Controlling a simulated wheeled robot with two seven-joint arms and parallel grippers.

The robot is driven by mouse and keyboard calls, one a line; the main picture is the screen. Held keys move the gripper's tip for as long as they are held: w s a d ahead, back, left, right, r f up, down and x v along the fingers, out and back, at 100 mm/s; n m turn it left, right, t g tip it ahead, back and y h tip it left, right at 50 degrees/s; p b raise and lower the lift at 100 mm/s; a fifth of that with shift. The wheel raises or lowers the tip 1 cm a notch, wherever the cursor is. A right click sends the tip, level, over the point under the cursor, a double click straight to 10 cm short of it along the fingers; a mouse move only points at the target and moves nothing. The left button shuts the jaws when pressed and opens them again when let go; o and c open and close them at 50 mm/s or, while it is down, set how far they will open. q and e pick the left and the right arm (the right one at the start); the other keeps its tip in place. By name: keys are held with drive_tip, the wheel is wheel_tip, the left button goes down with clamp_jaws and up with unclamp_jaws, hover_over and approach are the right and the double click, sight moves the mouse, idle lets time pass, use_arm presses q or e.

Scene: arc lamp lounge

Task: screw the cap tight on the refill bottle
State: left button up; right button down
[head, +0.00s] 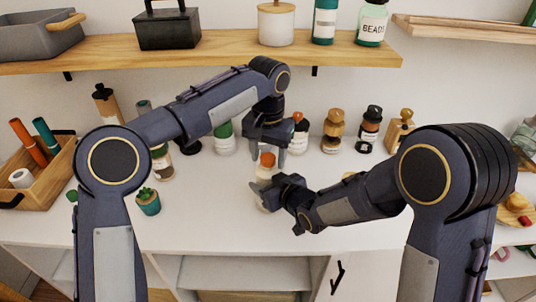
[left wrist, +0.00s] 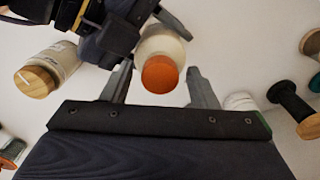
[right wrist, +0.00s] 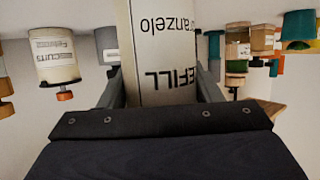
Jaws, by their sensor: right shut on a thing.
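The refill bottle (head: 265,199) is cream with dark lettering and stands upright on the white counter. Its orange cap (head: 267,160) sits on top; I cannot tell how tight it is. My right gripper (head: 262,188) is shut around the bottle's body from the right. The right wrist view shows the bottle's label (right wrist: 170,85) upside down between the fingers. My left gripper (head: 268,155) points down above the bottle, open. In the left wrist view the cap (left wrist: 161,74) lies between its spread fingers, with a visible gap on each side.
Several jars and bottles stand behind, including an amber-topped one (head: 333,130) and a dark one (head: 369,130). A wooden caddy (head: 45,185) and a small potted plant (head: 148,202) are at left. A wooden shelf (head: 220,48) runs above. The counter's front strip is clear.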

use_arm(q)
wheel_tip(320, 180, up, 12)
idle(0.7)
use_arm(e)
drive_tip(key=shift+c, duration=1.8)
unclamp_jaws()
use_arm(q)
drive_tip(key=shift+f+b, duration=0.35)
use_arm(e)
drive_tip(key=v, duration=0.7)
drive_tip(key=shift+s+d, duration=0.2)
drive_tip(key=shift+s, duration=0.1)
drive_tip(key=shift+r, duration=0.15)
